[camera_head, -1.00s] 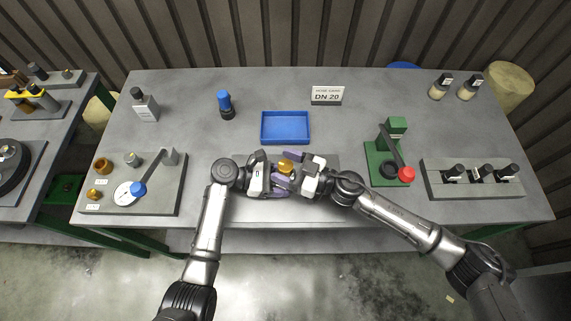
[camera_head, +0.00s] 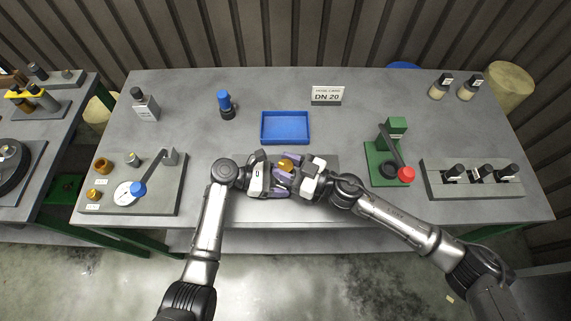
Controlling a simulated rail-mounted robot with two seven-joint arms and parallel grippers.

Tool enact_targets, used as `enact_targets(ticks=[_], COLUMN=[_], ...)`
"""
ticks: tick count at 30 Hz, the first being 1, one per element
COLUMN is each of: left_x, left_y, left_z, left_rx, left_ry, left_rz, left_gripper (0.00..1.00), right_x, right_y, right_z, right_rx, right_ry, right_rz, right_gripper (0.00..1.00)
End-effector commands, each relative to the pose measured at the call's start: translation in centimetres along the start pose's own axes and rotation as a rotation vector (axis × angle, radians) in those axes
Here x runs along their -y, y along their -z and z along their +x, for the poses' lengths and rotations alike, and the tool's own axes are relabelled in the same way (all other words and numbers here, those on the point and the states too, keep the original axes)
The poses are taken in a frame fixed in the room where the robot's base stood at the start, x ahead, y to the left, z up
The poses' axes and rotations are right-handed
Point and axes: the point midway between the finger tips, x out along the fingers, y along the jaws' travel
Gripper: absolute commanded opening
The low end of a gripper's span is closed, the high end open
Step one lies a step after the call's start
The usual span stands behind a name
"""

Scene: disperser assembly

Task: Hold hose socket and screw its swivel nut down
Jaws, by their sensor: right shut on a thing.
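A small brass part (camera_head: 286,163), likely the swivel nut, shows between my two grippers at the front middle of the table. My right gripper (camera_head: 291,172) comes in from the right and is shut on the brass part. My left gripper (camera_head: 279,183) comes in from the left, its purple fingers close around the same spot. Whether its jaws are closed on anything is hidden by the overlapping fingers. The hose socket below the nut is not clearly visible.
A blue tray (camera_head: 286,142) lies just behind the grippers, with a DN 20 card (camera_head: 327,96) beyond it. A green press (camera_head: 392,150) with a red knob stands right. A grey gauge fixture (camera_head: 160,190) stands left.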

Motion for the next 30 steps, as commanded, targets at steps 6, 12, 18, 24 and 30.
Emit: enact_targets(ticks=[6,12,18,24,30], left_x=[0.02,0.03,0.05,0.06,0.08], left_y=[0.05,0.04,0.04,0.03,0.03], left_z=[0.02,0.03,0.05,0.07,0.10], left_rx=[0.000,0.000,0.000,0.000,0.000], left_ry=[0.000,0.001,0.001,0.002,0.002], left_rz=[-0.002,-0.002,-0.002,-0.002,-0.002], left_gripper=[0.23,0.23,0.23,0.23,0.23], right_x=[0.21,0.31,0.32,0.22,0.14], right_y=[0.01,-0.01,0.09,0.23,0.27], right_z=[0.09,0.14,0.22,0.23,0.20], right_rx=[-0.004,-0.005,-0.006,-0.008,-0.009], right_ry=[-0.141,-0.328,-0.511,-0.662,-0.770], right_rz=[0.005,0.010,0.010,0.007,0.005], right_gripper=[0.19,0.19,0.19,0.19,0.19])
